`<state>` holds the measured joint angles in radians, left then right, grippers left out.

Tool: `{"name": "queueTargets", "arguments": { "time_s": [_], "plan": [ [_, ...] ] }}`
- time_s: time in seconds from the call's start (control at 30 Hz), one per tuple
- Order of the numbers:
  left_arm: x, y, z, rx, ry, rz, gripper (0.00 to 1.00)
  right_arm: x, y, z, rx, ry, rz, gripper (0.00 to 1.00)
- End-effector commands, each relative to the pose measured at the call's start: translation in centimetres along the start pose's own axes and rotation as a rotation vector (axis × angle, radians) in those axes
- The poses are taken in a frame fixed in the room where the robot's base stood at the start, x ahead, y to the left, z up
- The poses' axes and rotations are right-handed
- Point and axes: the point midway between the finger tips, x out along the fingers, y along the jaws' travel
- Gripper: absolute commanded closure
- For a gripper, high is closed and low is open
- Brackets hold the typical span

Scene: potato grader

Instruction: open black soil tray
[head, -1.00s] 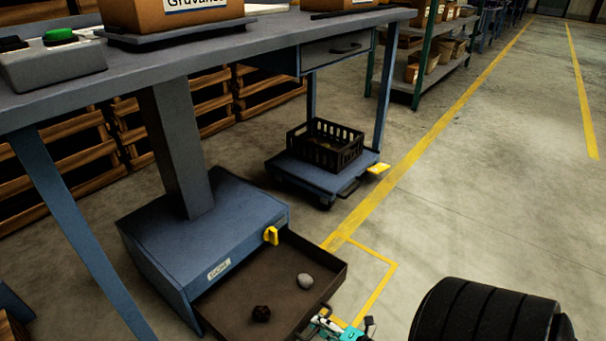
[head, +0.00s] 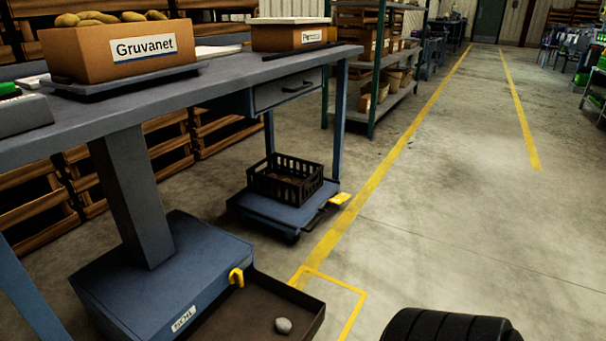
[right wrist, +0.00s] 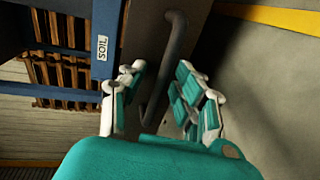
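The black soil tray (head: 262,298) is pulled out of the blue box labelled SOIL (head: 160,280) at the bottom of the head view. A grey stone (head: 283,325) lies in the tray; the tray's near end is cut off by the picture edge. In the right wrist view, my right gripper (right wrist: 160,100) has its fingers apart, with the tray's dark bar handle (right wrist: 172,65) between them. I cannot tell whether a finger touches the handle. The SOIL label (right wrist: 103,47) shows to the left there. My left gripper is in neither view.
A blue cart (head: 285,208) with a black crate (head: 285,180) stands behind.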

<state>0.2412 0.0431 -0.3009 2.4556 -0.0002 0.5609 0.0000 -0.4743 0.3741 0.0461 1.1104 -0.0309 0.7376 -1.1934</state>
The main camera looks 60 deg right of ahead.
Motion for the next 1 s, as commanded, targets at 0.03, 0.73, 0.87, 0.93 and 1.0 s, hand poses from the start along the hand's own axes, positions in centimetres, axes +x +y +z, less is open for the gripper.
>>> {"name": "queueTargets", "arguments": {
  "time_s": [0.03,0.73,0.87,0.93,1.0],
  "plan": [
    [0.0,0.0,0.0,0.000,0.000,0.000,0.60,0.0,0.0,0.0,0.000,-0.001,0.000,0.66],
    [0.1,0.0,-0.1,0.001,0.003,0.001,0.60,-8.2,-0.1,0.0,0.002,-0.002,-0.004,0.66],
    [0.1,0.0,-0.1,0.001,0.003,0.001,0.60,-10.3,-0.1,0.0,0.001,-0.002,-0.002,0.66],
    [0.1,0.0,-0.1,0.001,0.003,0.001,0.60,-11.1,-0.1,0.0,0.000,-0.002,-0.002,0.66],
    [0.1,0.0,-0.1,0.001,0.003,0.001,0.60,-11.6,0.0,0.0,0.000,-0.001,-0.001,0.66]
  ]
}}
